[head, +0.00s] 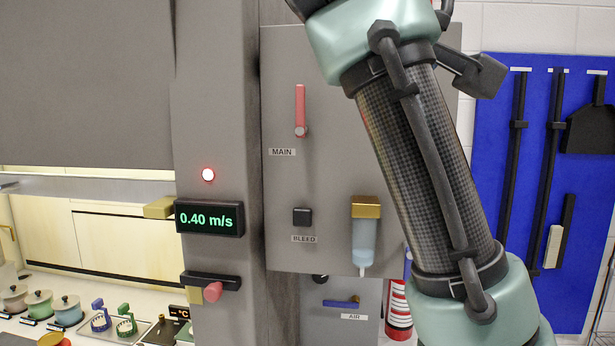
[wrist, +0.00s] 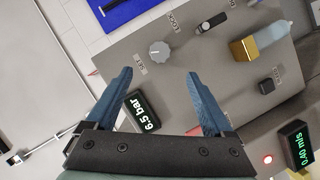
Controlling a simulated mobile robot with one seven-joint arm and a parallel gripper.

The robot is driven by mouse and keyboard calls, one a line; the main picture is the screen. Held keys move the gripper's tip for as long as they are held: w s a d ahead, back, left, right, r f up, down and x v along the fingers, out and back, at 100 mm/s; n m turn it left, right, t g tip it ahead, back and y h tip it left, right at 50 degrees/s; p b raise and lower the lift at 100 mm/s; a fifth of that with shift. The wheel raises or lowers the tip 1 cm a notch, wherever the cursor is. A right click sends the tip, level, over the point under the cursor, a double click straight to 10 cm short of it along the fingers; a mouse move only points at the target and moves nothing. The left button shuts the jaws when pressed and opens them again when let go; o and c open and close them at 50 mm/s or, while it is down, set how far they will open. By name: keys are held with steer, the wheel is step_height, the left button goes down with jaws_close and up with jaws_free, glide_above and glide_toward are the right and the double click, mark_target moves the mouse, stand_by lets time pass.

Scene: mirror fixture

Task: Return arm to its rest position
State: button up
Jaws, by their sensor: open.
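My gripper (wrist: 160,98) shows in the wrist view with its two blue fingers spread apart and nothing between them. It is in front of a grey panel (wrist: 220,65), and a grey round knob (wrist: 159,52) shows beyond the gap between the fingertips. In the head view my arm crosses the right half of the picture in front of the panel, and the gripper itself is out of that view.
The grey panel (head: 290,210) carries a red MAIN lever (head: 300,110), a black BLEED button (head: 302,216) and a gold-capped bottle (head: 365,235). A 0.40 m/s display (head: 209,219) sits left. A blue tool board (head: 540,225) and a fire extinguisher (head: 397,310) are at right.

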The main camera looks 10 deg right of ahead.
steer(key=a+f+t+y+b, duration=0.75)
steer(key=a+f, duration=0.25)
steer(key=a, duration=0.3)
steer(key=s+a+f+m+t+b, duration=0.2)
steer(key=s+t, duration=0.1)
steer(key=s, duration=0.5)
steer(key=s+a+f+m+t+y+b, duration=0.1)
steer(key=s+a+f+m+t+b, duration=0.1)
steer(key=s, duration=0.6)
steer(key=shift+s+f+m+t+b, duration=0.35)
steer(key=shift+f+t+b, duration=0.3)
steer(key=shift+t+b, duration=0.25)
